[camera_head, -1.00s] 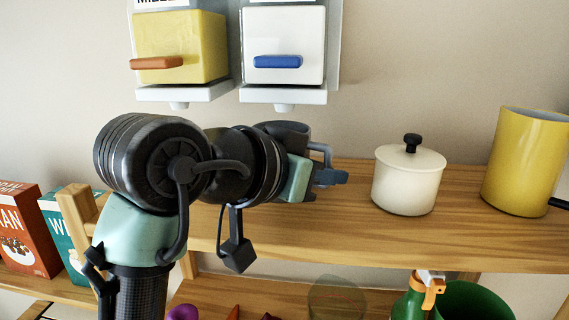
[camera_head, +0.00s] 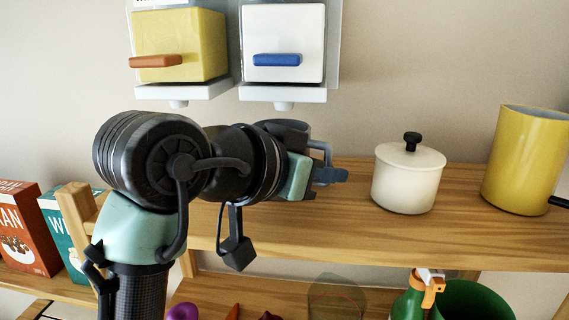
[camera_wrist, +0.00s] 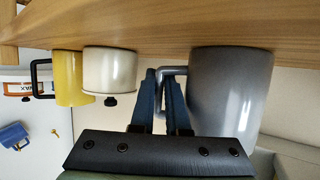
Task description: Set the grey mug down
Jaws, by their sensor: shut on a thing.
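The grey mug (camera_wrist: 228,95) fills the right of the wrist view, which is upside down, with its handle (camera_wrist: 172,71) toward my gripper. My gripper (camera_wrist: 161,80) is shut on that handle. My gripper's blue-grey fingertips (camera_head: 330,175) show beside the handle. The mug is over the wooden shelf (camera_head: 290,220), its base close to or on the boards; I cannot tell whether it touches.
A cream lidded pot (camera_head: 408,180) stands on the shelf right of my gripper, with a yellow pot (camera_head: 525,160) beyond it. Two dispensers, yellow (camera_head: 180,45) and white (camera_head: 283,42), hang on the wall above. Bare shelf lies between my gripper and the cream pot.

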